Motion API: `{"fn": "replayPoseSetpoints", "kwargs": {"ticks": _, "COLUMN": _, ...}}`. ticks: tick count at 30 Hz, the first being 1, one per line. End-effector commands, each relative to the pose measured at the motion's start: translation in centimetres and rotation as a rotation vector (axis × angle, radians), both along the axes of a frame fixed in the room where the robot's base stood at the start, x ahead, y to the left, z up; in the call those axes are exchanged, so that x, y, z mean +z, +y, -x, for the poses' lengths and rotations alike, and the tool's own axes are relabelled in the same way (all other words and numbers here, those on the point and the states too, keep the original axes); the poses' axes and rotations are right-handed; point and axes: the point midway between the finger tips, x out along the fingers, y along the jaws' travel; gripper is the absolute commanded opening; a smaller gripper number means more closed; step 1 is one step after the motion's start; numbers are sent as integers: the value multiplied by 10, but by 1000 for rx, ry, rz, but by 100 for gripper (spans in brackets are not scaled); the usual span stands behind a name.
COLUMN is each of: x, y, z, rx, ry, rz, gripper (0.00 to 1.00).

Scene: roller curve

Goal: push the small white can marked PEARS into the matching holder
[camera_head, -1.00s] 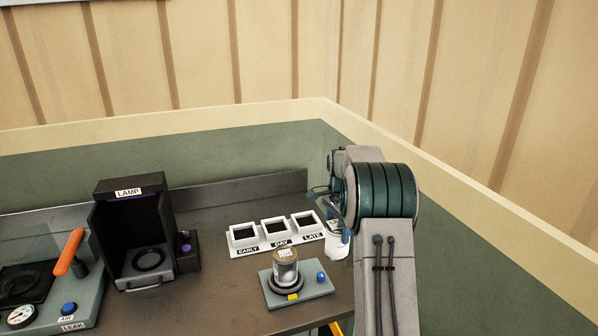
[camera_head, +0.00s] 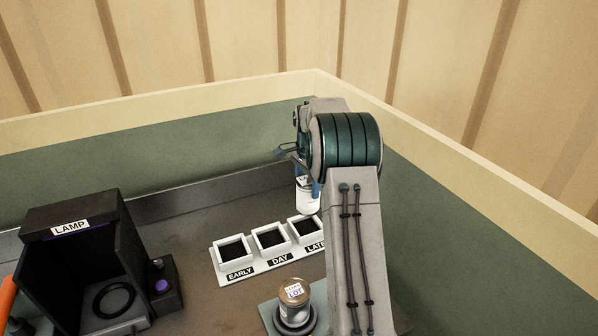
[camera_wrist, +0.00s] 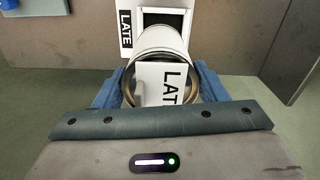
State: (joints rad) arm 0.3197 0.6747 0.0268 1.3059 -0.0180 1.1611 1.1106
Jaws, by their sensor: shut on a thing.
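My gripper (camera_wrist: 158,92) is shut on a small white can (camera_wrist: 160,44), one blue finger on each side. The can's near end carries a label reading LATE; no PEARS marking shows. In the head view the can (camera_head: 308,197) hangs below my wrist, its lower end over or just behind the back of the LATE holder (camera_head: 318,237). That holder is a white square socket with a dark inside. In the wrist view the LATE holder (camera_wrist: 125,33) lies just beyond the can. Whether they touch is not clear.
The EARLY (camera_head: 219,264) and DAY (camera_head: 258,247) holders sit left of the LATE one. A stand holds a metal can with a tan top (camera_head: 294,291) in front. A black LAMP box (camera_head: 70,215) stands at left. A low wall (camera_head: 210,195) closes the back.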

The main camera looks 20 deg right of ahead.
Motion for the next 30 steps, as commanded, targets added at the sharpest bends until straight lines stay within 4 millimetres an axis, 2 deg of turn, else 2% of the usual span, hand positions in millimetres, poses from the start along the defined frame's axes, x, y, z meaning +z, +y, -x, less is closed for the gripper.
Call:
{"fn": "replayPoseSetpoints", "kwargs": {"ticks": 5, "x": -1, "y": -1, "z": 0, "rx": -2, "ry": -1, "rz": 1, "gripper": 30}}
{"fn": "replayPoseSetpoints", "kwargs": {"ticks": 11, "x": -10, "y": -3, "z": 1, "rx": -5, "ry": -1, "rz": 1, "gripper": 30}}
{"fn": "replayPoseSetpoints", "kwargs": {"ticks": 30, "x": -70, "y": -2, "z": 1, "rx": -3, "ry": 0, "rz": 1, "gripper": 30}}
